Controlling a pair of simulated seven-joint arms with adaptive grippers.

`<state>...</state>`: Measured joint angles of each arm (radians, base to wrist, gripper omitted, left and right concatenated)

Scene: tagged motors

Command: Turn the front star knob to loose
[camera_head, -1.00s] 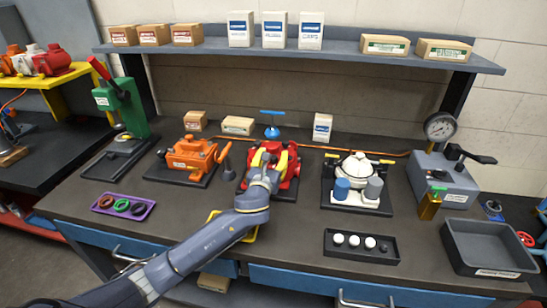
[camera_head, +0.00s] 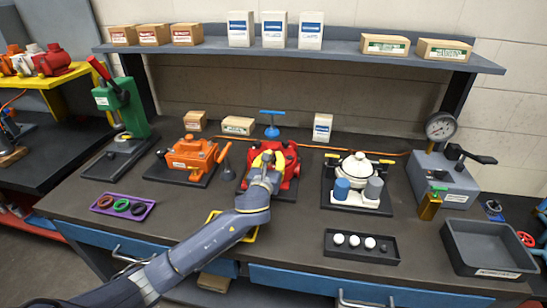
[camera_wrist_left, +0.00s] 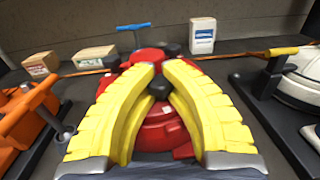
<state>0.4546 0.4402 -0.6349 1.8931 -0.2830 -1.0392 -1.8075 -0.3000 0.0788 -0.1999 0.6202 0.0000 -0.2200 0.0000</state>
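The red motor (camera_head: 287,166) stands upright on a dark base near the middle of the bench. In the left wrist view it fills the centre (camera_wrist_left: 150,126). A small black knob, which I take as the front star knob (camera_wrist_left: 158,88), shows on its near side. My left gripper (camera_head: 264,160) reaches the motor from the front. Its yellow fingers (camera_wrist_left: 161,76) converge and close in on both sides of the knob, partly covering it. The knob's lobes and any loose marking cannot be made out. My right gripper is not in view.
An orange motor (camera_head: 193,158) stands left of the red one, with a dark cone (camera_head: 227,162) between them. A white motor (camera_head: 354,168) stands to the right. A blue T-handle (camera_head: 272,122) rises behind. The purple tray (camera_head: 103,212) lies front left.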

